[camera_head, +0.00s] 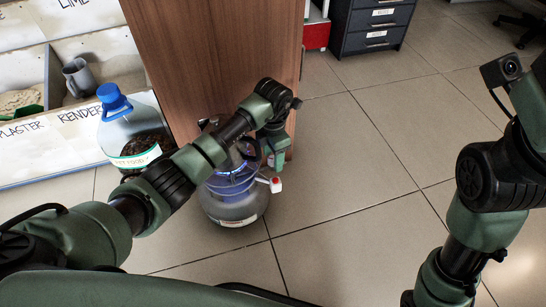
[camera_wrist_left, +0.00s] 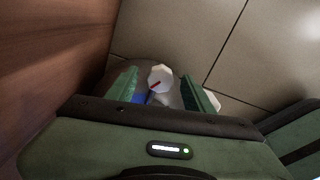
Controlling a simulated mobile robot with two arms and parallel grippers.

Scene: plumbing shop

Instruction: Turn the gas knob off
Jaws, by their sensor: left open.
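A grey gas canister (camera_head: 233,205) with a burner on top stands on the floor, and blue flame-like light shows around the burner. A white gas knob (camera_head: 276,185) with a red mark sticks out at its right side. My left gripper (camera_head: 276,158) points down just above the knob and hides part of the burner. In the left wrist view, the knob (camera_wrist_left: 161,77) shows between the two green fingers (camera_wrist_left: 160,92), which are apart; whether they touch it I cannot tell. My right arm shows at the right, but its gripper is out of view.
A wooden panel (camera_head: 215,50) rises close behind the canister. A large bottle with a blue cap (camera_head: 113,98) stands to the left beside white bins (camera_head: 75,135). Dark drawers (camera_head: 372,22) stand at the back. The tiled floor (camera_head: 350,190) right of the canister is clear.

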